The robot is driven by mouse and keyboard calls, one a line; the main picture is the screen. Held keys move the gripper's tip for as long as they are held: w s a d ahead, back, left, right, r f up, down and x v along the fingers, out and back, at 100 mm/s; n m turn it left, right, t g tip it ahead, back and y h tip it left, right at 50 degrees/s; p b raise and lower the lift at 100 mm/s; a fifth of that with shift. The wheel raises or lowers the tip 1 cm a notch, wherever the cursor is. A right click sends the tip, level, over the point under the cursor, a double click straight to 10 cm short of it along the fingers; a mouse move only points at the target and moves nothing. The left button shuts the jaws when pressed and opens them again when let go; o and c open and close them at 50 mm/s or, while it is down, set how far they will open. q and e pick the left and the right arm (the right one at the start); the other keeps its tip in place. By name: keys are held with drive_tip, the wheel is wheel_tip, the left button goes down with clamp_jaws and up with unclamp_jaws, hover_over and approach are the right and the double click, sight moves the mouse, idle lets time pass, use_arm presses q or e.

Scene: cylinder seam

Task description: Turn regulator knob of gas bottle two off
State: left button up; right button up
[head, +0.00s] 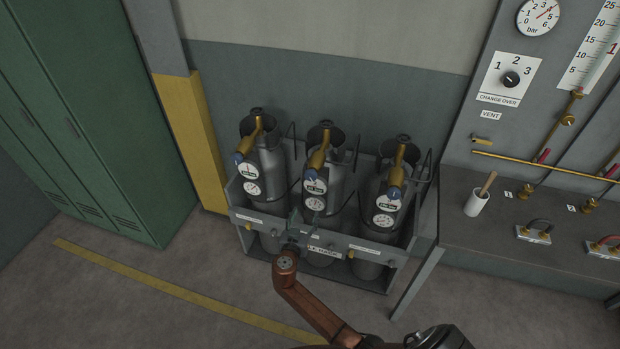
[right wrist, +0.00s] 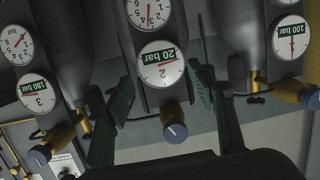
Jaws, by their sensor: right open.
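Gas bottle two (head: 336,180) is the middle of three grey bottles in the rack. Its blue regulator knob (head: 311,174) sits at the end of a brass regulator, above a round gauge; it also shows in the right wrist view (right wrist: 176,132), with a white mark. That view appears upside down and shows bottle two's "20 bar" gauge (right wrist: 160,68). My right gripper (head: 294,221) is in front of the rack, below the middle knob. Its green fingers are open (right wrist: 162,88), with the gauge and knob seen between them, and nothing held. My left gripper is not in view.
Bottles one (head: 268,170) and three (head: 376,195) stand close on either side, with their own knobs and gauges. The rack's front rail (head: 265,228) runs below. A grey workbench (head: 470,240) stands at right, green lockers (head: 85,110) at left. Floor in front is clear.

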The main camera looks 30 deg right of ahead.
sight(310, 177)
wheel_tip(310, 177, up, 12)
drive_tip(key=m+t+h, duration=0.1)
drive_tip(key=m+h, duration=0.1)
drive_tip(key=m, duration=0.1)
drive_tip(key=shift+h, duration=0.3)
drive_tip(key=x, duration=0.3)
drive_tip(key=p+x, duration=0.1)
drive_tip(key=x, duration=0.2)
drive_tip(key=shift+w, duration=0.45)
drive_tip(key=shift+w+d, duration=0.35)
drive_tip(key=shift+d, duration=0.05)
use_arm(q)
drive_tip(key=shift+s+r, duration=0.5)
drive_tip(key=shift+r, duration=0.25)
use_arm(e)
drive_tip(key=shift+c, duration=0.7)
drive_tip(key=c, duration=1)
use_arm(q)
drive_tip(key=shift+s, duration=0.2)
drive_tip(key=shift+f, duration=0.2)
use_arm(e)
drive_tip(key=shift+f, duration=0.1)
